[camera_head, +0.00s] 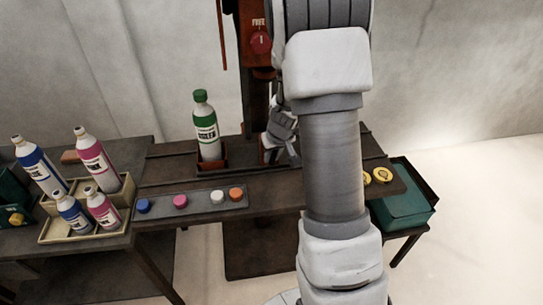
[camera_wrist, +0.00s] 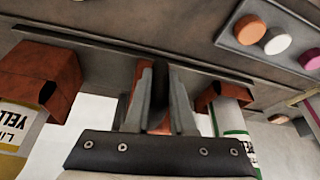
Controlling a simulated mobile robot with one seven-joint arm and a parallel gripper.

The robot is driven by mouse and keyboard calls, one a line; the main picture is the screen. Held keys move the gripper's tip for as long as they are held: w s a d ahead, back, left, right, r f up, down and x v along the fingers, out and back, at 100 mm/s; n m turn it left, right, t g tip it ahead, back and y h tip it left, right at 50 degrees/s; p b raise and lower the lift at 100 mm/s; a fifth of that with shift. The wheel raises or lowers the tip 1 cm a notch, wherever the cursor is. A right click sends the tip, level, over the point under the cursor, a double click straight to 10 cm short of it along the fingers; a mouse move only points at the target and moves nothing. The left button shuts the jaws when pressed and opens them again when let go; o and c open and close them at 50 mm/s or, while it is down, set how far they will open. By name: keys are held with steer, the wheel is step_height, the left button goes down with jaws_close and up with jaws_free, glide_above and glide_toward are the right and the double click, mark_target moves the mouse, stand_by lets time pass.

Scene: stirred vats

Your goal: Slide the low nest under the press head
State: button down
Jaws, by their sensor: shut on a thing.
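My gripper (camera_wrist: 160,85) is shut on a red-brown piece (camera_wrist: 140,82), which I take to be the low nest; my fingers hide most of it. In the head view my gripper (camera_head: 284,133) is at the dark rail, below the press head (camera_head: 263,73), and my arm covers much of this spot. Whether the piece is centred under the head cannot be told. A red-brown nest (camera_head: 212,166) left of my gripper holds an upright green-capped bottle (camera_head: 207,130). In the wrist view another red-brown nest (camera_wrist: 45,72) holds a yellow-labelled bottle (camera_wrist: 20,125).
A red press column (camera_head: 253,100) with a "FREE" sign stands behind. A grey strip with coloured caps (camera_head: 217,197) lies in front of the rail. Trays (camera_head: 85,228) of bottles stand left. A teal bin (camera_head: 403,212) and yellow discs (camera_head: 381,174) are at right.

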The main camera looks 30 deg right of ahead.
steer(key=s+d+b, duration=0.2)
steer(key=d+b, duration=0.3)
steer(key=d, duration=0.3)
steer(key=s+d+b, duration=0.3)
steer(key=d+b, duration=0.2)
steer(key=d, duration=0.4)
steer(key=shift+d, duration=0.2)
steer(key=shift+s+d, duration=0.1)
steer(key=c, duration=0.9)
jaws_free()
steer(key=shift+d, duration=0.1)
steer(key=shift+o, duration=0.7)
steer(key=shift+r, duration=0.1)
steer(key=p+v, duration=0.3)
steer(key=v, duration=1.4)
